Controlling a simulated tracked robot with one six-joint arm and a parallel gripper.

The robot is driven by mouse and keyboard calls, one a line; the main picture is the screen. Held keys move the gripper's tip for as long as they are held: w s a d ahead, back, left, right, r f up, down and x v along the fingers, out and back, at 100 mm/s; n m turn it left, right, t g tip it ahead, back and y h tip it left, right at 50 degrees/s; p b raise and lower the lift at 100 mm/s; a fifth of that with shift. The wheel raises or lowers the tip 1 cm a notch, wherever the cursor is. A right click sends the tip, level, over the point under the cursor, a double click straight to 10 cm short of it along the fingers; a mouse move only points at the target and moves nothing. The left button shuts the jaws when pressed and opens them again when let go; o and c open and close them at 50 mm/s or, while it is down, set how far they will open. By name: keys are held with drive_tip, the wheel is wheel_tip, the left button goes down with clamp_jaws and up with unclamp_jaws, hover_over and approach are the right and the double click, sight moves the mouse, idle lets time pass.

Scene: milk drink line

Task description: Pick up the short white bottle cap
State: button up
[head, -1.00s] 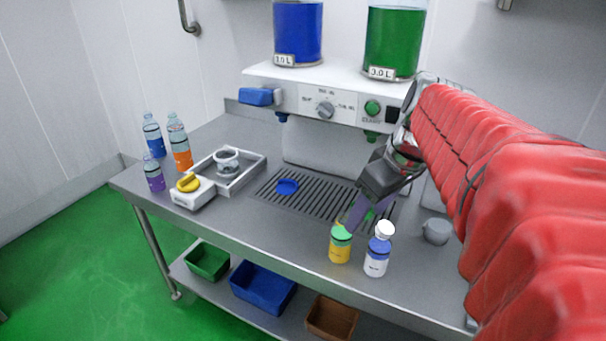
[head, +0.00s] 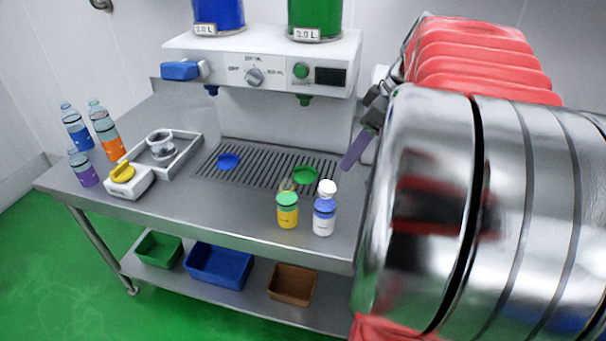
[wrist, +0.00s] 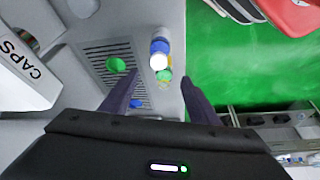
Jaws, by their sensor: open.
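The short white bottle cap (head: 327,187) sits on top of the white bottle with a blue band (head: 324,217), which stands upright near the table's front edge. In the wrist view the cap (wrist: 158,62) shows ahead of my fingers, roughly in line with the gap between them. My gripper (head: 354,151) is to the right of and behind the bottle in the head view, apart from it and empty. In the wrist view my gripper (wrist: 157,92) has its two dark fingers spread wide. My arm hides part of the gripper in the head view.
A white CAPS box (wrist: 22,75) is at left in the wrist view.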

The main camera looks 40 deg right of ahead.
hover_over(329, 187)
drive_tip(key=s, duration=0.3)
wheel_tip(329, 187, down, 8)
drive_tip(key=shift+w+d+r, duration=0.2)
drive_tip(key=shift+d, duration=0.25)
drive_tip(key=shift+x, duration=2.6)
drive_tip(key=shift+w+r, duration=0.1)
drive_tip(key=shift+c, duration=0.5)
drive_tip(key=c, duration=1.1)
